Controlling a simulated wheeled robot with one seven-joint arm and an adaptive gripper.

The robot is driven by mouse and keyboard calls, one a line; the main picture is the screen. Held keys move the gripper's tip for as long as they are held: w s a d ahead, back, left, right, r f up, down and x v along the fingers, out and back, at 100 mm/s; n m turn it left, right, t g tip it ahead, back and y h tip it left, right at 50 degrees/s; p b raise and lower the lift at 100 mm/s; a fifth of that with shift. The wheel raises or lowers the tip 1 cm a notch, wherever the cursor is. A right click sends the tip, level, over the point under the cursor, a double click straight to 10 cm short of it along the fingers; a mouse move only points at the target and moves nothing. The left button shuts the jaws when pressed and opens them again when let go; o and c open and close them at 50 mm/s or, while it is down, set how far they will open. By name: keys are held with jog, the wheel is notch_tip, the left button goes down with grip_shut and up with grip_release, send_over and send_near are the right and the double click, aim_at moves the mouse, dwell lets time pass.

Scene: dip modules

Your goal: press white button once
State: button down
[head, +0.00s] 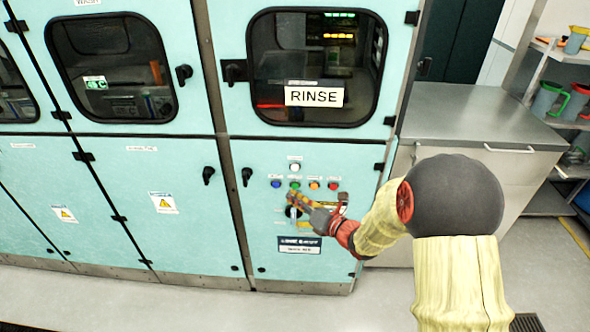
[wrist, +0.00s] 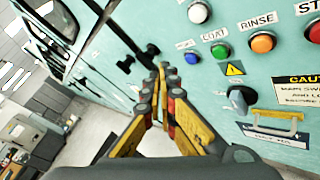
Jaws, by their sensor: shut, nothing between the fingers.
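The white button (head: 295,167) sits alone above a row of coloured buttons on the teal cabinet's lower right panel. In the wrist view the white button (wrist: 198,12) is near the top edge, right of the fingers. My gripper (head: 291,197) is in front of the panel, below the white button and near the lower-left end of the row. In the wrist view my gripper (wrist: 163,70) is shut and empty, with its yellow and dark fingers together. It appears apart from the white button. Whether the fingertips touch the panel is unclear.
The row holds blue (wrist: 192,57), green (wrist: 220,52), orange (wrist: 262,43) and red (wrist: 314,33) buttons. A dark rotary switch (wrist: 239,98) and a yellow-framed padlock-like fitting (wrist: 277,124) are below. A grey metal counter (head: 477,122) stands to the right.

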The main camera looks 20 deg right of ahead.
aim_at(295, 167)
jog(key=w+d, duration=0.2)
jog(key=w, duration=0.6)
jog(key=shift+w+d+b, duration=0.2)
jog(key=shift+d+b, duration=0.15)
jog(key=shift+b, duration=0.05)
dwell(1.3)
jog(key=shift+w+d, duration=0.15)
jog(key=shift+w, duration=0.2)
jog(key=shift+w+d, duration=0.15)
jog(key=shift+w, duration=0.3)
dwell(0.9)
jog(key=shift+r, duration=0.1)
jog(key=shift+s+a, duration=0.3)
jog(key=shift+s, duration=0.5)
